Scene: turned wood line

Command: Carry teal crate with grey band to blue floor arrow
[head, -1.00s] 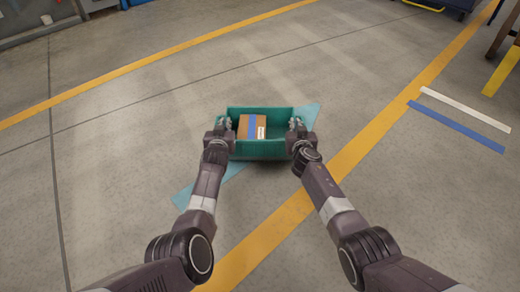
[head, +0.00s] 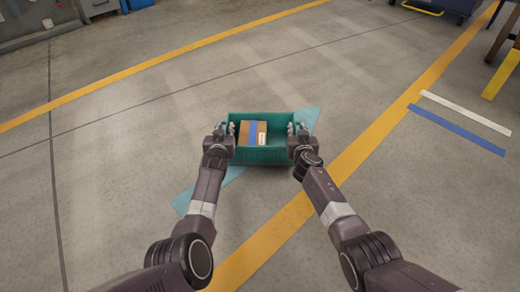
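The teal crate (head: 262,155) is upright on the pale blue floor arrow (head: 210,190), covering its middle. The arrow shows at the crate's lower left and upper right. A brown cardboard box (head: 246,134) with a blue stripe and white label lies in the crate. I cannot make out a grey band. My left gripper (head: 224,129) is at the crate's left wall and my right gripper (head: 297,129) at its right wall. Each has its fingers spread, one inside and one outside the wall, and looks open.
A yellow floor line (head: 375,150) runs diagonally close to the right of the crate. White tape (head: 465,112) and blue tape (head: 457,130) lie farther right. A blue cart (head: 440,8) and a table leg (head: 500,35) stand at upper right. Floor around the crate is clear.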

